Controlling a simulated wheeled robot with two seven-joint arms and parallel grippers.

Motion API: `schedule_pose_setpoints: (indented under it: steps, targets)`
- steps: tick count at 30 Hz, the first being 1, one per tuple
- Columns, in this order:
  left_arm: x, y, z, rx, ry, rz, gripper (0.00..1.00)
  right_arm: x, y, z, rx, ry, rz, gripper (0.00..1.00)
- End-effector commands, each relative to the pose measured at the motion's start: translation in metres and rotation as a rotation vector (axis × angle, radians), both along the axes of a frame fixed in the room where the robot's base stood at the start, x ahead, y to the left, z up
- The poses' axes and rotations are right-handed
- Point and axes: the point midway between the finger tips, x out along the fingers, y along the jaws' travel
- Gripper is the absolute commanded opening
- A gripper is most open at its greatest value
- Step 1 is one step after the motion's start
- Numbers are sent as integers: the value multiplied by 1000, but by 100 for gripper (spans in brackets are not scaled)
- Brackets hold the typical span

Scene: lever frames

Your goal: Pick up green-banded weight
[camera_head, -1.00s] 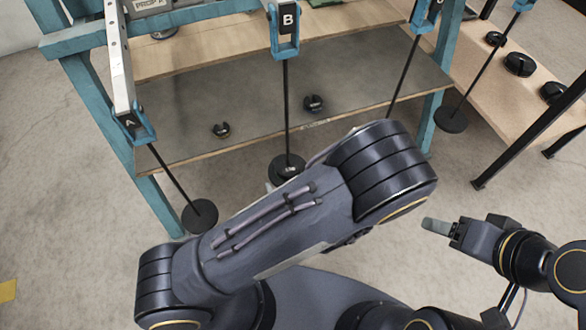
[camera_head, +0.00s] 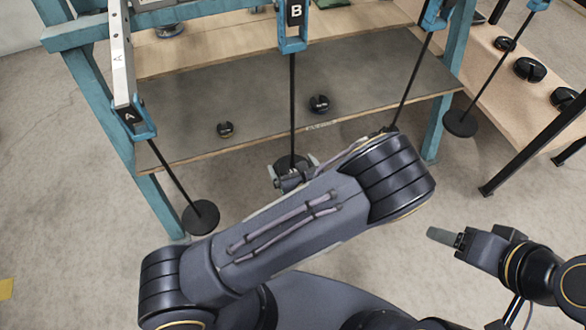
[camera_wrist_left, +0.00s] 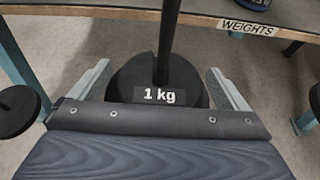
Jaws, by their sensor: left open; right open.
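No green band can be made out on any weight, so I cannot tell which one is green-banded. A black disc labelled 1 kg (camera_wrist_left: 135,78) sits at the foot of the rod under hanger B (camera_head: 293,12), with the rod rising through it. My left gripper (camera_head: 290,178) is at this disc, partly hidden behind my forearm. In the left wrist view its open fingers (camera_wrist_left: 158,68) stand on either side of the disc, with gaps visible. My right gripper (camera_head: 446,238) is open and empty, over the floor at the right.
Two small dark weights, one on the left (camera_head: 225,129) and one further right (camera_head: 319,104), lie on the grey shelf (camera_head: 250,82). Rod discs hang at left (camera_head: 200,217) and right (camera_head: 460,123). Several weights lie on the right bench (camera_head: 480,72). A WEIGHTS label (camera_wrist_left: 248,28) marks the shelf edge.

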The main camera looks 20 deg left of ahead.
Motion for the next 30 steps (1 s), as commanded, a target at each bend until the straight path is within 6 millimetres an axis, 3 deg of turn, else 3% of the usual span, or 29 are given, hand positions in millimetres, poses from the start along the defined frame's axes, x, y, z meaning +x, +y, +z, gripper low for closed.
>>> schedule_pose_setpoints:
  steps: [2,17,30]
  targets:
    - [0,0,0,0,0,0,92,0,0,0,0,0,0,66]
    - [-1,0,0,0,0,0,27,0,0,0,0,0,0,66]
    - [1,-1,7,1,-5,2,25,0,0,5,0,0,0,66]
